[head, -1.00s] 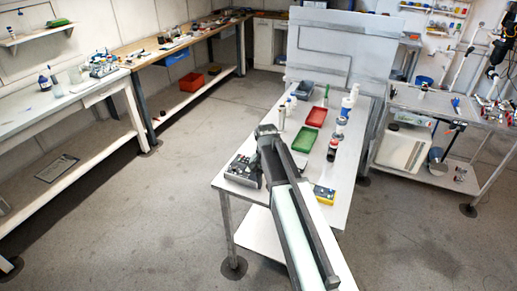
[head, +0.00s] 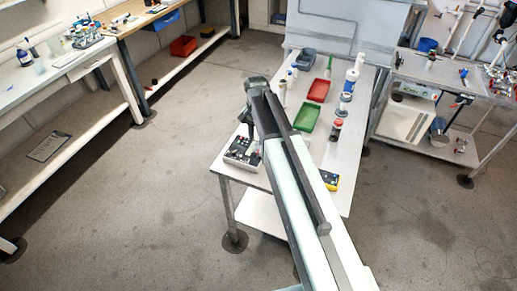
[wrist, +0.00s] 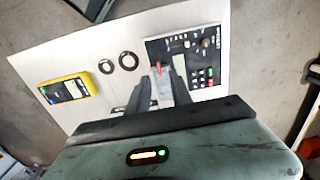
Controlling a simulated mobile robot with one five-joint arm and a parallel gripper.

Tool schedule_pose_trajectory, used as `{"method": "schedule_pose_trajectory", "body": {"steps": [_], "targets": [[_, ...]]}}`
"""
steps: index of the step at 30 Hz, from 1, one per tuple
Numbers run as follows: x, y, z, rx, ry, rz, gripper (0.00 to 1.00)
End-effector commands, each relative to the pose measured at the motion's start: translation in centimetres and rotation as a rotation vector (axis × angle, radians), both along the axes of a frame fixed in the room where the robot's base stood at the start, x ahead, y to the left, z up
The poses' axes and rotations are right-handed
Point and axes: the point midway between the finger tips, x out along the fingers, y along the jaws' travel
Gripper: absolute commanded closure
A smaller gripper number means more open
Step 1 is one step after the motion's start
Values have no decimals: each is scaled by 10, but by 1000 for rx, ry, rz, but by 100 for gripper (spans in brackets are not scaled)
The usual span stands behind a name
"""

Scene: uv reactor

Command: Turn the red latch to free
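The black-and-grey control box (head: 243,151) sits at the near left corner of the white table. In the wrist view the box (wrist: 204,48) shows its buttons and knobs. A small red piece (wrist: 158,67), which looks like the red latch, shows at the left side of the box by my fingertips. My gripper (wrist: 165,74) has its two dark fingers apart, with a pale surface visible between them. It also shows in the head view (head: 250,122), pointing down over the box. I cannot tell whether the fingers touch the red piece.
A yellow meter (wrist: 67,89) and two dark rings (wrist: 117,64) lie left of the box in the wrist view. Red (head: 318,90) and green (head: 305,117) trays and several bottles stand farther back on the table. Floor left of the table is clear.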

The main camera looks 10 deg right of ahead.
Motion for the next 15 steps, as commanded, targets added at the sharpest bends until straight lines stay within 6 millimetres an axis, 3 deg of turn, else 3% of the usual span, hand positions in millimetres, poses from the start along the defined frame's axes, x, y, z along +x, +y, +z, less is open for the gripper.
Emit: {"method": "schedule_pose_trajectory", "body": {"steps": [1,9,15], "targets": [[0,-1,-16,0,0,-1,74],[0,-4,-61,0,0,-5,74],[0,-5,-65,0,0,-6,74]]}}
